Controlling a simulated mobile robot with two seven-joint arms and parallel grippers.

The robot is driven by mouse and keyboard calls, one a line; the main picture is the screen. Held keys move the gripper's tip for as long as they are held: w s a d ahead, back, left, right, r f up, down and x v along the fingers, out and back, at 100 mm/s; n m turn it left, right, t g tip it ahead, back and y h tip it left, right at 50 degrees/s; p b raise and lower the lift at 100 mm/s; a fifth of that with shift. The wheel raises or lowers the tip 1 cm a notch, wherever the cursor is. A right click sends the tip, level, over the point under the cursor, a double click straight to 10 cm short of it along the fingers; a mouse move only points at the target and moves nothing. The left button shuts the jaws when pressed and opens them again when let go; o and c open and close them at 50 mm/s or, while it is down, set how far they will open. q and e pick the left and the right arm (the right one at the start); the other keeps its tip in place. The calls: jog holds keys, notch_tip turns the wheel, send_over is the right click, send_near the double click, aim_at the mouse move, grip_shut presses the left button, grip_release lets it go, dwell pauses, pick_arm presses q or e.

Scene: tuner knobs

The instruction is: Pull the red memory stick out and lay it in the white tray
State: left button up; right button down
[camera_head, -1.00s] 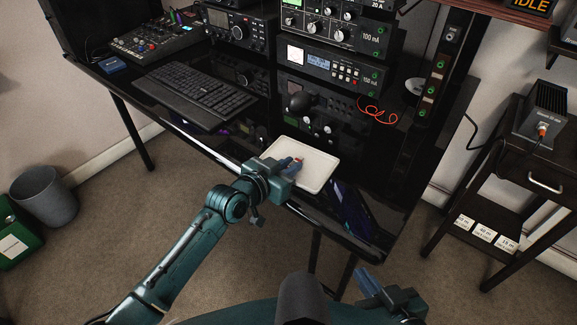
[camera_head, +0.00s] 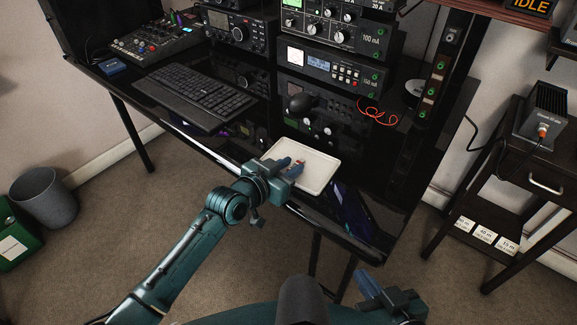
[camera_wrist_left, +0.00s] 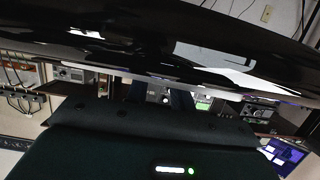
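The white tray (camera_head: 318,181) lies on the dark desk near its front edge. A small red piece, which looks like the red memory stick (camera_head: 301,162), shows over the tray close to the fingertips of my left gripper (camera_head: 294,165). The fingers are apart, with a gap between them in the left wrist view (camera_wrist_left: 158,95). The stick does not show in that view, and I cannot tell whether it touches the tray or a finger. My right gripper (camera_head: 366,281) is low at the bottom, away from the desk; its finger gap is unclear.
A keyboard (camera_head: 194,92) lies left of the tray. A red cable (camera_head: 378,112) lies at the back right. Glossy desk surface right of the tray is clear.

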pick_arm(q)
jog(key=shift+s+p, duration=0.2)
jog(key=shift+p, duration=0.7)
jog(key=shift+w+r+p, duration=0.1)
jog(key=shift+r+p, duration=0.55)
jog(key=shift+r, duration=0.3)
pick_arm(e)
notch_tip(320, 180, up, 3)
jog(key=shift+f, duration=0.1)
pick_arm(q)
jog(key=shift+o, duration=0.4)
jog(key=o, duration=0.5)
jog(key=shift+c, duration=0.2)
jog(key=shift+s+a+r, duration=0.15)
jog(key=shift+s, duration=0.05)
jog(key=p+v, duration=0.1)
jog(key=v, duration=1.1)
jog(key=shift+s+a+r, duration=0.15)
jog(key=shift+a+r, duration=0.05)
pick_arm(e)
jog(key=shift+w+a+f+g, duration=0.15)
jog(key=shift+a+f+g, duration=0.2)
jog(key=shift+f, duration=0.25)
